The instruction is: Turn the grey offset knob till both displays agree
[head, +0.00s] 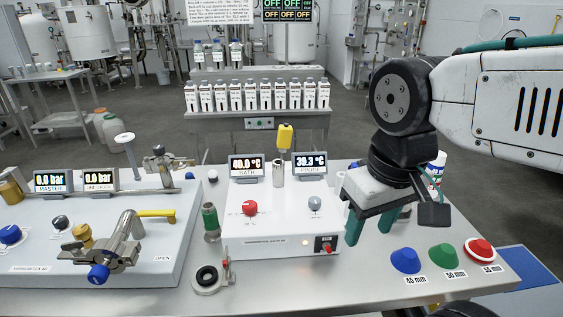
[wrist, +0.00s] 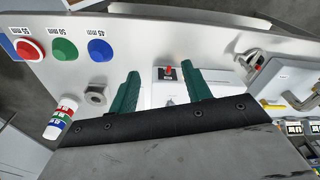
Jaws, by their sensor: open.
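The grey offset knob (head: 315,203) sits on the right part of a white box's top (head: 275,225), with a red knob (head: 250,208) to its left. The left display (head: 246,163), labelled BATH, reads 40.0 °C. The right display (head: 311,160), labelled PROBE, reads 39.3 °C. My gripper (head: 372,222) is open with green fingers, at the box's right edge, to the right of the grey knob and apart from it. I cannot make out the grey knob there.
A red switch (head: 326,245) is on the box's front right. Blue (head: 405,261), green (head: 447,257) and red (head: 480,250) cones stand at the table's right. A yellow-topped probe (head: 285,136) rises behind the box. A valve panel (head: 90,230) fills the left. A striped bottle (wrist: 60,118) stands near my gripper.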

